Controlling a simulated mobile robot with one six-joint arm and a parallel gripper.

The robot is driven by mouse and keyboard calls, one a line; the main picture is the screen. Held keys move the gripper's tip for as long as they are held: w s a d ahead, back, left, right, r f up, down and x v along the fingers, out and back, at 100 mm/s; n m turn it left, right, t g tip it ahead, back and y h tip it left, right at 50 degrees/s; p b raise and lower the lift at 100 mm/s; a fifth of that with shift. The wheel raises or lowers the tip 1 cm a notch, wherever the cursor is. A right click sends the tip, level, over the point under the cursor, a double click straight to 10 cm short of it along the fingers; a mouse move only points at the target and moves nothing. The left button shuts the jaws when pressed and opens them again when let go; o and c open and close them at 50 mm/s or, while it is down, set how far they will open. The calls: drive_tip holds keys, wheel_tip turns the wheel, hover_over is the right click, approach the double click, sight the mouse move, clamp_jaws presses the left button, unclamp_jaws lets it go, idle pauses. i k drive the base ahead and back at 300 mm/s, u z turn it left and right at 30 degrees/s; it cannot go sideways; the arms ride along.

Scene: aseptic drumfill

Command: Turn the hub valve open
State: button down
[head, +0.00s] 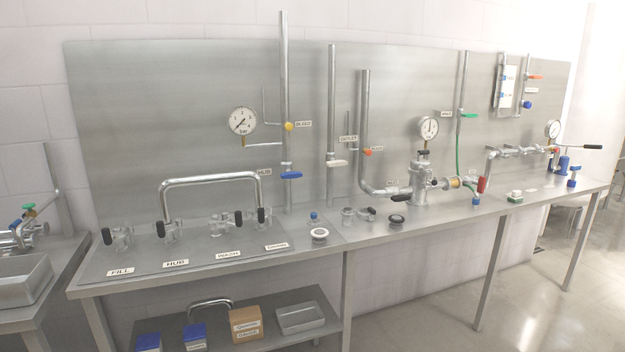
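My gripper is not in view.
The long bench (330,238) runs along the wall, with a pressure gauge (242,121) and upright pipes behind. A blue-handled valve (291,175) sits on one pipe. Boxes and a tray (300,318) stand on the lower shelf. The floor at right (540,300) is clear.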

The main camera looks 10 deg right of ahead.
sight(290, 174)
drive_tip(key=k, duration=0.25)
drive_tip(key=u, duration=0.05)
drive_tip(key=i, duration=0.85)
drive_tip(key=z, duration=1.15)
